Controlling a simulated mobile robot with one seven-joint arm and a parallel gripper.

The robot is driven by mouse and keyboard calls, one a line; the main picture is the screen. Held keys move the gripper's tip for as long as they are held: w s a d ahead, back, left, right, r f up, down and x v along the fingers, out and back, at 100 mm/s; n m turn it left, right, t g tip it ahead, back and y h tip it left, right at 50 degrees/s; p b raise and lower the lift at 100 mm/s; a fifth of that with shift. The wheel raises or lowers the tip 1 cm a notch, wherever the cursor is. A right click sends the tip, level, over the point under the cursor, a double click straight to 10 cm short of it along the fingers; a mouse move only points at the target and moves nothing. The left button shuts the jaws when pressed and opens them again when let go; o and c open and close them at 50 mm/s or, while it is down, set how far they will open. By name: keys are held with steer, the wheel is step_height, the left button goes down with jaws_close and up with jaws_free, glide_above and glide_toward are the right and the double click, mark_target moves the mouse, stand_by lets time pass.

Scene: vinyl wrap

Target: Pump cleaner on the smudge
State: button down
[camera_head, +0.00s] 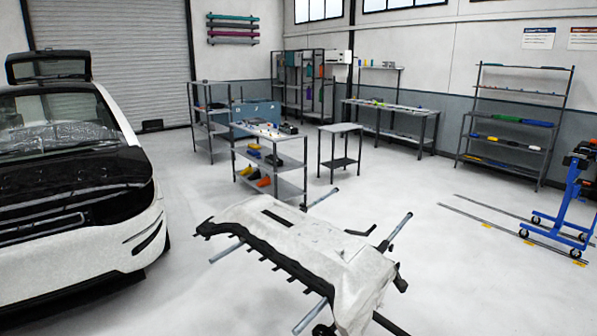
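No cleaner bottle and no smudge can be made out for certain at this size. A white car panel (318,243) with a black edge lies on a stand with grey bars in the lower middle. It has a dark slot near its far left end and some faint greyish marks, too small to tell apart. A shelved cart (262,134) behind the panel holds several small items on its top, too small to name. My gripper is not in view.
A small table (340,128), a workbench (392,107) and a shelving rack (510,143) stand behind. A blue wheeled hoist (572,190) is at the right. The floor right of the panel is mostly clear.

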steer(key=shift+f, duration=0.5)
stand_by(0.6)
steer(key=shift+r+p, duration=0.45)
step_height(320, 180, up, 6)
steer(key=p, duration=0.6)
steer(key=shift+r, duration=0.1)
stand_by(0.5)
